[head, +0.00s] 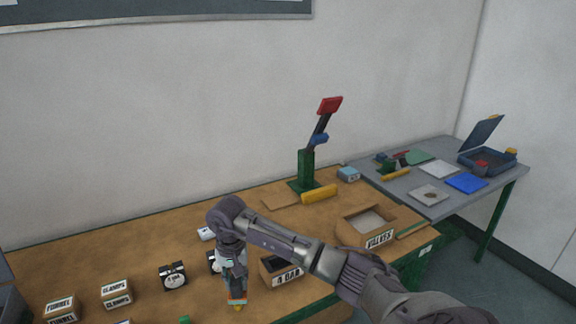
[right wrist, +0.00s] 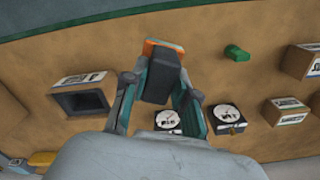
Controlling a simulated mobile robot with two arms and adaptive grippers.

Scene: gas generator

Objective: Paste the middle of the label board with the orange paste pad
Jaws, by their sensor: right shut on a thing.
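My right gripper (head: 236,290) points down over the front of the brown table. It is shut on the orange paste pad (head: 237,302), a small block whose orange edge shows below the fingertips. In the right wrist view the pad (right wrist: 161,80) has a dark body and an orange rim, held between the two fingers. The pad appears above the tabletop; I cannot tell whether it touches anything. I cannot make out which thing is the label board. My left gripper is not in view.
A box marked "A BAR" (head: 281,271) stands just right of my gripper, and black-and-white gauges (head: 173,276) stand left. A green block (right wrist: 237,52), labelled boxes (head: 117,294) and a valves box (head: 366,225) are nearby. A grey table (head: 408,202) stands at right.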

